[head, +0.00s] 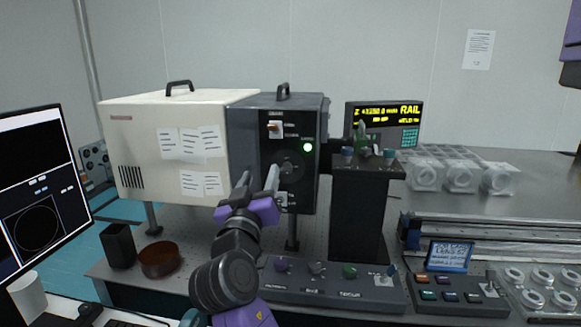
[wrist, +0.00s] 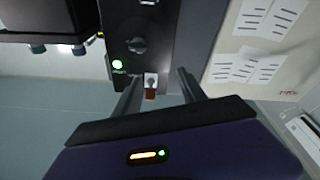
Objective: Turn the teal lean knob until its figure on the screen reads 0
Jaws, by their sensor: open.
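A teal knob (head: 390,153) sits on top of the black pedestal (head: 362,215), at its right end; I cannot tell whether it is the lean knob. A blue-grey knob (head: 347,151) stands at the left end. My gripper (head: 259,176) is open and empty, in front of the black cabinet (head: 290,150) and left of the pedestal. In the wrist view my gripper (wrist: 157,83) has its fingers spread before the cabinet's face, with a small white plate between them. A screen (head: 385,120) with yellow text stands behind the pedestal; its small figures are unreadable.
A control panel (head: 330,284) with purple, grey and green knobs lies in front. A cream cabinet (head: 155,130) stands left. A monitor (head: 38,190) is at the left edge. A blue display (head: 450,256) and clear blocks (head: 460,178) are at right. A brown dish (head: 160,261) sits at front left.

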